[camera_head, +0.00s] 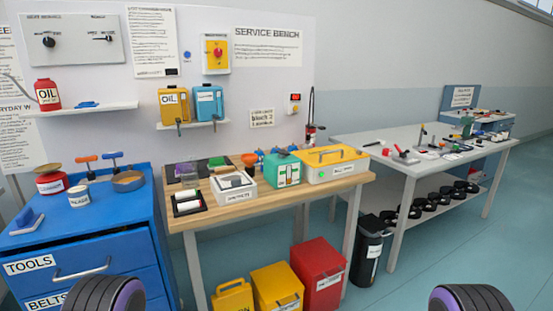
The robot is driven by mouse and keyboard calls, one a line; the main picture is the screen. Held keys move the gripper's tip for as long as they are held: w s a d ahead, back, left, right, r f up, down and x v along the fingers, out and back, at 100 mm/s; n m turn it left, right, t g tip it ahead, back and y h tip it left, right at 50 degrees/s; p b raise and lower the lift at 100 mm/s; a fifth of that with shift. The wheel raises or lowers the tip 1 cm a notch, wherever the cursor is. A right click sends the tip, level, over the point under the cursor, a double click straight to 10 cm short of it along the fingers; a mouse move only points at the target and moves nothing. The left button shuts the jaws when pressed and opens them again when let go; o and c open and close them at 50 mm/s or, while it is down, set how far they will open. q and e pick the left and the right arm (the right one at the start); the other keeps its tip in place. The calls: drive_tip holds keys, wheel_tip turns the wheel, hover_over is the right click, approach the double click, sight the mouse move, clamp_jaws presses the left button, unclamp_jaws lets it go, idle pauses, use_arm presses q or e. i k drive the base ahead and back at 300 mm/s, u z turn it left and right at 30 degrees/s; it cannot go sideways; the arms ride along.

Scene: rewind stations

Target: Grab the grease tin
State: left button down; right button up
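Two labelled tins stand on top of the blue tool cabinet (95,238) at the left. One is a small white tin (79,198) with dark print on its side. The other is a larger red tin (50,183) with a white label and a brownish, wide top, just behind and left of it. The print is too small to read surely, so I cannot tell which is the grease tin. Neither tin is held. Rounded dark parts of my arms show at the bottom left and bottom right, but no gripper fingers are in view.
A shallow brown dish (128,182), orange and blue handled tools (112,160) and a blue item (27,219) share the cabinet top. The wooden service bench (222,203) stands to the right, with red and yellow bins (276,285) below. Floor is open at the right.

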sight(79, 196)
drive_tip(key=u, duration=2.8)
drive_tip(key=i, duration=1.6)
drive_tip(key=z, duration=1.55)
